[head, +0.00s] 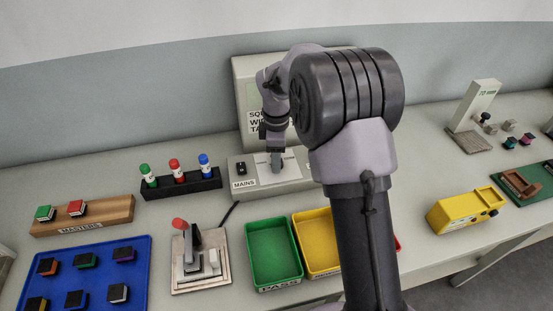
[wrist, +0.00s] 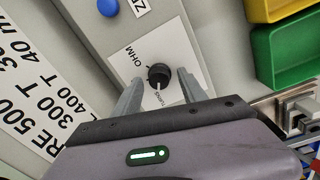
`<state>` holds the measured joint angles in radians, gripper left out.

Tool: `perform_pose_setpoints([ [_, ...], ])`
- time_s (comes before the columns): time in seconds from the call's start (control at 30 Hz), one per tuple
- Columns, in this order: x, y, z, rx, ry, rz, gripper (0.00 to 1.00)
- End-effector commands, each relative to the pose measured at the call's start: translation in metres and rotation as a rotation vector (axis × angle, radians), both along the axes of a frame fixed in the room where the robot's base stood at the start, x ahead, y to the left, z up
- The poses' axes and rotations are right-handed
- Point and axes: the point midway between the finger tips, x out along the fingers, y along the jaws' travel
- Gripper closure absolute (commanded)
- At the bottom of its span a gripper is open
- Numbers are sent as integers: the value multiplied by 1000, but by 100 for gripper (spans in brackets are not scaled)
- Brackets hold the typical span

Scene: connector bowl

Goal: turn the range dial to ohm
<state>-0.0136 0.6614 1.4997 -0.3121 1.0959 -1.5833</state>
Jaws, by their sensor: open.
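The range dial (wrist: 158,76) is a small round black knob on a white plate (wrist: 125,63). Its white pointer line points down in the wrist view, toward the TURNS label (wrist: 160,99). The OHM label (wrist: 130,57) is to the upper left of the knob. My gripper (wrist: 160,86) is open, with one finger on each side of the dial and a visible gap to the knob. In the head view my gripper (head: 276,170) is over the grey tester base (head: 252,189), and the dial is hidden there.
A blue button (wrist: 108,8) and a printed sign (wrist: 35,85) are near the dial. The MAINS switch (head: 241,168) is left of my gripper. Green (head: 251,285) and yellow (head: 309,274) trays stand in front. A rack with several capped markers (head: 181,188) stands to the left.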

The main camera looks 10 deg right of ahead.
Motion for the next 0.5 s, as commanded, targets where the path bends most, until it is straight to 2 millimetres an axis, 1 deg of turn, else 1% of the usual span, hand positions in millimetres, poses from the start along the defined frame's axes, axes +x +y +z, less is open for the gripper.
perform_pose_setpoints([
  [0.13,0,0,1,0,0,0,51],
  [0.27,0,0,1,0,0,0,76],
  [0.3,0,0,1,0,0,-1,84],
  [0.37,0,0,1,0,0,-1,96],
  [0.4,0,0,1,0,0,-1,100],
  [0.5,0,0,1,0,0,-1,100],
])
